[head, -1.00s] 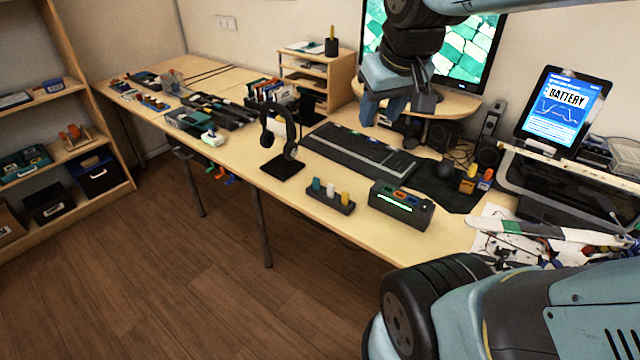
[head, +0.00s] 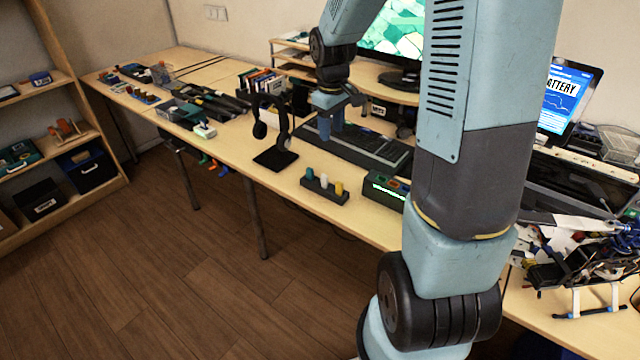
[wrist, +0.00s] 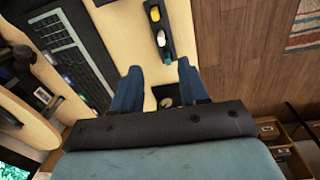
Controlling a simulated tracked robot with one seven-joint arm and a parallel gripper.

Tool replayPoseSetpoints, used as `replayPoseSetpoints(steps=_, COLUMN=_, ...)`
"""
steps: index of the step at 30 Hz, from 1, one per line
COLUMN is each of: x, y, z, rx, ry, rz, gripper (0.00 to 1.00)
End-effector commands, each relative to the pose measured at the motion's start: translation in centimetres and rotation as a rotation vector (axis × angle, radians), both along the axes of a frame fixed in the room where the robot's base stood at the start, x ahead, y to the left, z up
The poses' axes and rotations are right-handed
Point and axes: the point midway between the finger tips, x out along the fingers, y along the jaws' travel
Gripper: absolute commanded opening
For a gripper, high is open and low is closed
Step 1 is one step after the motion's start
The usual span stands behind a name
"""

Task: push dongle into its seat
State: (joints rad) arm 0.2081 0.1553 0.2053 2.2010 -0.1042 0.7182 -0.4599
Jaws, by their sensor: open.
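A dark holder (head: 326,196) near the desk's front edge carries a teal dongle (head: 309,174), a white dongle (head: 323,180) and a yellow dongle (head: 339,188), all upright. In the wrist view, the yellow (wrist: 155,14), white (wrist: 161,38) and teal (wrist: 167,58) dongles line up beyond my fingertips. A dark hub block (head: 381,191) with a lit green strip stands right of the holder, partly hidden by my arm; its seats are hard to make out. My gripper (head: 334,128) is open and empty, above the desk behind the holder. Its fingers (wrist: 159,68) are wide apart in the wrist view.
A black headphone stand (head: 275,158) stands left of the holder, close to my gripper. A keyboard (head: 370,150) lies behind. The monitor (head: 392,40) and tablet (head: 567,95) stand further back. Bare desk lies around the holder.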

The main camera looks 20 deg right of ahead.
Motion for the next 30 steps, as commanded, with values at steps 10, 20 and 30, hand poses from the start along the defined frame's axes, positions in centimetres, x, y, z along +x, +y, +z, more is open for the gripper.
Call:
replayPoseSetpoints(steps=10, x=2.9, y=0.1, z=-5.8, rx=0.032, ry=0.071, rz=0.090, gripper=0.44)
replayPoseSetpoints(steps=20, x=3.0, y=0.2, z=-10.1, rx=0.035, ry=0.080, rz=0.100, gripper=0.44)
replayPoseSetpoints(steps=30, x=3.0, y=0.2, z=-14.5, rx=0.035, ry=0.077, rz=0.097, gripper=0.44)
